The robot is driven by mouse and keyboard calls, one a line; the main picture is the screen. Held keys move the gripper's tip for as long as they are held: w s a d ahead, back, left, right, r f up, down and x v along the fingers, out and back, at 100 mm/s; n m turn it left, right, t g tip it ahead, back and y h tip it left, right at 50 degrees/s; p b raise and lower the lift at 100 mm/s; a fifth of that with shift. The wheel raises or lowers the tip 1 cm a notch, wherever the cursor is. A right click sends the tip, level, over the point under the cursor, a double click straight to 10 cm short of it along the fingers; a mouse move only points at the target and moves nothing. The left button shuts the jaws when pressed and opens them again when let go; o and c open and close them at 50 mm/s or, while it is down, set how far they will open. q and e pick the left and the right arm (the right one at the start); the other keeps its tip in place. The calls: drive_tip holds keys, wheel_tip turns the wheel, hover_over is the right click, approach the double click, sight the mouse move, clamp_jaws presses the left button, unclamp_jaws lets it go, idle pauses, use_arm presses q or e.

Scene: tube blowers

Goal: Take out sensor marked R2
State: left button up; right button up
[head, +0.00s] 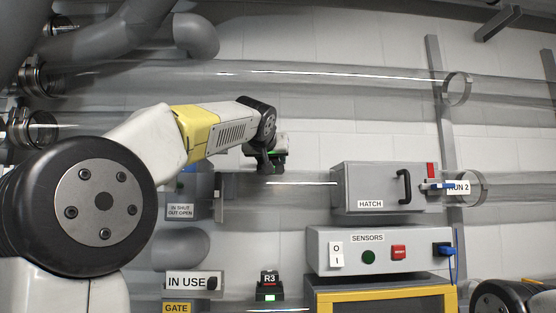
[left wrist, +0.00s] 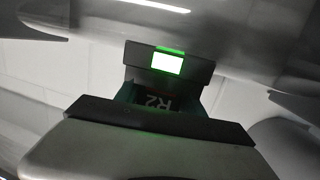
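The sensor marked R2 (left wrist: 160,102) shows in the left wrist view with its label upside down. Its wider dark base has a lit green lamp (left wrist: 167,63) and sits against the clear tube (left wrist: 230,30). In the head view it is mostly hidden behind my left gripper (head: 268,163), with green glow showing there on the middle tube. My left gripper is right at the sensor, with its dark front edge over the label's near end. Whether its fingers press on the sensor is unclear. My right gripper is out of view; only part of my right arm shows at the bottom right.
A grey hatch box (head: 375,188) with a black handle stands right of my left gripper. Below it is the SENSORS panel (head: 320,262) with a switch and buttons. Another sensor, R3 (head: 269,287), sits on the lower tube. Clear tubes (head: 330,82) run along the wall above.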

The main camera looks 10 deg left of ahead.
use_arm(q)
drive_tip(key=c, duration=0.5)
